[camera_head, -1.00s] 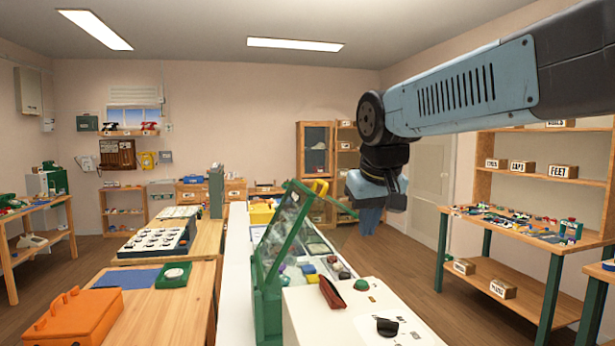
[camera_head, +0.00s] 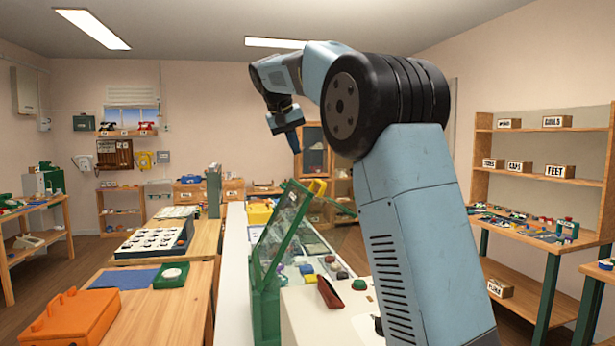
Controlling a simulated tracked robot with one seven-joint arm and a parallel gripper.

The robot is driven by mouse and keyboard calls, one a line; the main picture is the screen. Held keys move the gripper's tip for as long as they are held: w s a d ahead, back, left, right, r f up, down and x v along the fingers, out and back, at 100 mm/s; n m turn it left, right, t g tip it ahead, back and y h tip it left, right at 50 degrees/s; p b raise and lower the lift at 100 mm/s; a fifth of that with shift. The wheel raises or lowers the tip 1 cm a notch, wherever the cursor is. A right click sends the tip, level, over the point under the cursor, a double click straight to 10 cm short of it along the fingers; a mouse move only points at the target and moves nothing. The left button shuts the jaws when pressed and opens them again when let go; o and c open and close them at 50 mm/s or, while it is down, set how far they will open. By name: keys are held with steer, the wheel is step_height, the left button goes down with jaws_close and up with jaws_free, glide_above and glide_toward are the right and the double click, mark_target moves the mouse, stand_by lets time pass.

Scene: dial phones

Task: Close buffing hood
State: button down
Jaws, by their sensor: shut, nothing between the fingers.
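The buffing hood (camera_head: 287,224) is a clear panel in a green frame. It is raised and tilted over the green-sided buffing box (camera_head: 265,302), with colored pieces showing beside and beyond it. My gripper (camera_head: 293,143) is shut and empty, in the air above the hood in the picture, with its tip pointing down. I see no contact between the gripper and the hood. My arm covers the area to the right of the box, including part of the white cabinet.
The white cabinet (camera_head: 310,315) with a red wedge, a green knob and a dark dial stands at the front. Wooden benches with an orange case (camera_head: 72,318) and a tray of parts (camera_head: 155,240) are on the left. Shelves (camera_head: 540,145) stand at the right.

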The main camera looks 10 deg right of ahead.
steer(key=x, duration=0.3)
steer(key=w+x, duration=0.1)
steer(key=x, duration=0.3)
steer(key=w+a+x, duration=0.1)
steer(key=x, duration=0.2)
steer(key=shift+d+f, duration=0.2)
steer(key=shift+d, duration=0.95)
steer(key=shift+d+f, duration=0.2)
steer(key=shift+d, duration=0.45)
